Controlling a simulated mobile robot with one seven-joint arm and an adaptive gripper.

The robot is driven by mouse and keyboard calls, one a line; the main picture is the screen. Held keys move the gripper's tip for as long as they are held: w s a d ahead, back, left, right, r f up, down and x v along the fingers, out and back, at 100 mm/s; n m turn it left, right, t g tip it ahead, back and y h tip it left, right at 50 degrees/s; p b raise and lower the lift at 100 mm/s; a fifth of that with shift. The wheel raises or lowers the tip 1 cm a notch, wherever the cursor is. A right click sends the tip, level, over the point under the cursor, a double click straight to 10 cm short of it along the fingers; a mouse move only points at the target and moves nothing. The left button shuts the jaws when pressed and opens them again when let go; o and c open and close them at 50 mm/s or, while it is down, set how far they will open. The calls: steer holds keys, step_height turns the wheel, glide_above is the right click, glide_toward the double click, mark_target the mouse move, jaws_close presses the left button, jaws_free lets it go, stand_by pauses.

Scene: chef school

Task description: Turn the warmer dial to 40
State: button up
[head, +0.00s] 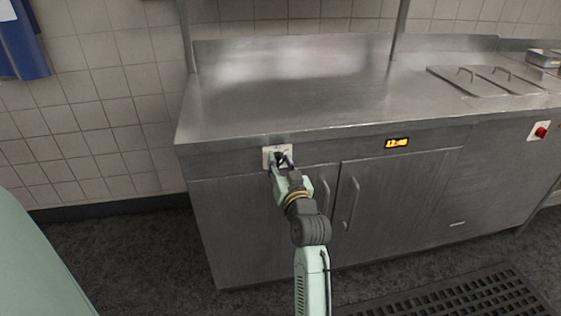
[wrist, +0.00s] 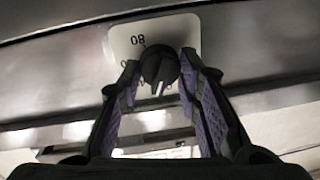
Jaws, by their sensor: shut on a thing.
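The warmer dial (wrist: 160,68) is a round black knob with a light pointer line, on a white plate (wrist: 124,40) set in the steel counter's front. In the wrist view the plate reads "80" upside down; the other marks are partly hidden behind the knob and fingers. The pointer line points toward the bottom of the wrist picture. In the head view the plate (head: 267,151) shows at the counter's left end, with the knob mostly hidden by my gripper (head: 282,162). My gripper's two purple-padded fingers, also in the wrist view (wrist: 158,78), are shut on the knob, one on each side.
The steel counter (head: 300,95) has a clear top at the left. Cabinet door handles (head: 350,205) stick out below, right of my arm. An orange-lit display (head: 397,143) and a red knob (head: 541,131) sit farther right. A black floor mat (head: 460,300) lies in front.

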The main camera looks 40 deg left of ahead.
steer(key=m+p, duration=0.2)
steer(key=m, duration=0.3)
steer(key=shift+t, duration=0.3)
steer(key=shift+f+m, duration=0.1)
steer(key=shift+m, duration=0.2)
steer(key=o, duration=1.2)
steer(key=shift+c, duration=0.2)
steer(key=v, duration=1.2)
